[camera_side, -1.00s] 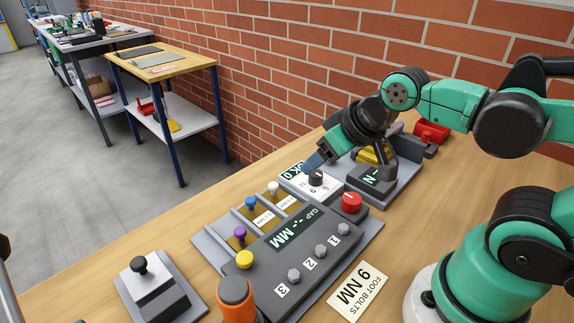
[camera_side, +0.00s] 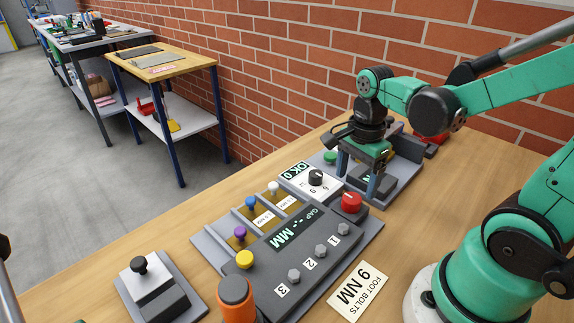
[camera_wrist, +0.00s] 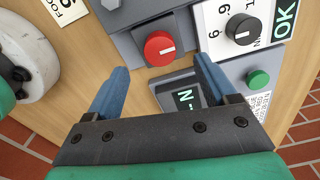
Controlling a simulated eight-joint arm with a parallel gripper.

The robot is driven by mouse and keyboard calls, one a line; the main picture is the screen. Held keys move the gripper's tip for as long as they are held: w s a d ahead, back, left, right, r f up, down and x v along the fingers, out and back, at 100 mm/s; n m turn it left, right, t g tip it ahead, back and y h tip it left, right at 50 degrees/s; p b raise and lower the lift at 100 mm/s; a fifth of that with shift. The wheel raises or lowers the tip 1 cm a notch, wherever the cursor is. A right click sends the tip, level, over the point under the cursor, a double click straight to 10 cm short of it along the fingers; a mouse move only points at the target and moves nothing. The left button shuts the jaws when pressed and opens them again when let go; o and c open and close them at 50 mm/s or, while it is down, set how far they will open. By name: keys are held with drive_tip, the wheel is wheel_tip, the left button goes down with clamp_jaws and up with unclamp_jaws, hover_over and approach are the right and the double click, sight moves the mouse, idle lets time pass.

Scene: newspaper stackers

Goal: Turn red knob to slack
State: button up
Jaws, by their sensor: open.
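My gripper (camera_side: 357,180) points down above the small "N" display, just behind the red knob, and does not touch the knob. In the wrist view my gripper (camera_wrist: 160,82) is open and empty, with blue fingers spread wide.
A black dial (camera_side: 316,178) on a white plate stands left of my gripper, near a green button (camera_side: 330,157). Several bolt heads and coloured pins are on the panel. A "9 NM" card (camera_side: 358,291) lies in front. An orange-handled tool (camera_side: 236,292) stands at the front.

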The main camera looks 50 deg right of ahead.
sight(352, 198)
drive_tip(key=shift+f, duration=2.35)
clamp_jaws()
